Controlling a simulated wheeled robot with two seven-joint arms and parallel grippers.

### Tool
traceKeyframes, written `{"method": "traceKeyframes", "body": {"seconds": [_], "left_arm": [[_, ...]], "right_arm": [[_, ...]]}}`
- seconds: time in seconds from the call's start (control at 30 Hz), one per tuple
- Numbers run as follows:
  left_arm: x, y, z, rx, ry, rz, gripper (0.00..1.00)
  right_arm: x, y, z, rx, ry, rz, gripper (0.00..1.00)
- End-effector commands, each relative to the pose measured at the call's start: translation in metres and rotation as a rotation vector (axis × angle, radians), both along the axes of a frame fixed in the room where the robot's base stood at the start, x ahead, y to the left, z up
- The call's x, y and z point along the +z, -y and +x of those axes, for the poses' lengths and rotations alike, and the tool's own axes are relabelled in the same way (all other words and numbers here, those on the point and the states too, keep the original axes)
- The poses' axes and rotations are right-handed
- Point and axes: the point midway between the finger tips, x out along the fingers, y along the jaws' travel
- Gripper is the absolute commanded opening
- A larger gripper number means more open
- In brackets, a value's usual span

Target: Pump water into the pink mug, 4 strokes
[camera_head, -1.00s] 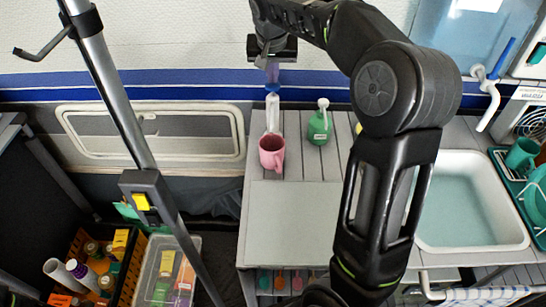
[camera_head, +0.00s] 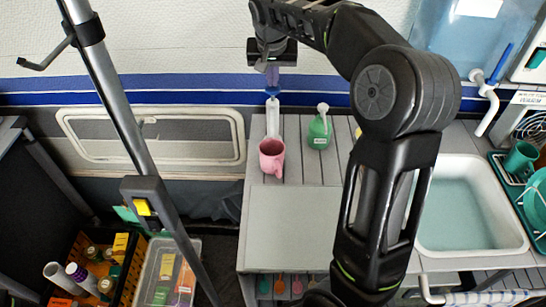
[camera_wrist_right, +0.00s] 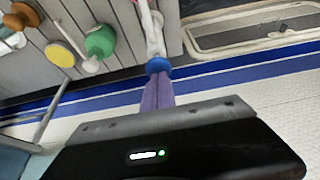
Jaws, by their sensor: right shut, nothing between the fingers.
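The pink mug (camera_head: 271,157) stands upright on the slatted counter, just in front of the white pump tap (camera_head: 272,118). The pump has a blue collar (camera_head: 272,97), which also shows in the right wrist view (camera_wrist_right: 157,66). My right gripper (camera_head: 272,76) is above the pump with its fingers shut and pointing down. Its purple-grey fingers show in the right wrist view (camera_wrist_right: 156,92), ending at the blue collar. I cannot tell whether they touch it. The inside of the mug shows no clear water level. My left gripper is not in view.
A green bottle (camera_head: 319,131) with a white spout stands right of the mug. A sink (camera_head: 465,215) and a green dish rack (camera_head: 500,165) are farther right. A grey pole (camera_head: 125,120) crosses the left side. The grey board (camera_head: 292,230) in front of the mug is bare.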

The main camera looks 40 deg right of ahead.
Motion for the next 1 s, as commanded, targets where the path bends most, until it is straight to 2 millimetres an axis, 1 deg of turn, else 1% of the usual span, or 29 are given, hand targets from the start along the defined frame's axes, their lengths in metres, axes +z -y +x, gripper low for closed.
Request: {"method": "traceKeyframes", "body": {"seconds": [0.03, 0.33, 1.0], "left_arm": [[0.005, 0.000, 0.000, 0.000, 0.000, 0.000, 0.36], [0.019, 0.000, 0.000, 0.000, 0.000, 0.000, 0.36], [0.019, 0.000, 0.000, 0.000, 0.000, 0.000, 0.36]], "right_arm": [[0.005, 0.000, 0.000, 0.000, -0.002, 0.000, 0.00], [0.023, 0.000, 0.000, 0.000, 0.001, -0.001, 0.00], [0.025, 0.000, 0.000, 0.000, 0.002, 0.000, 0.00]]}}
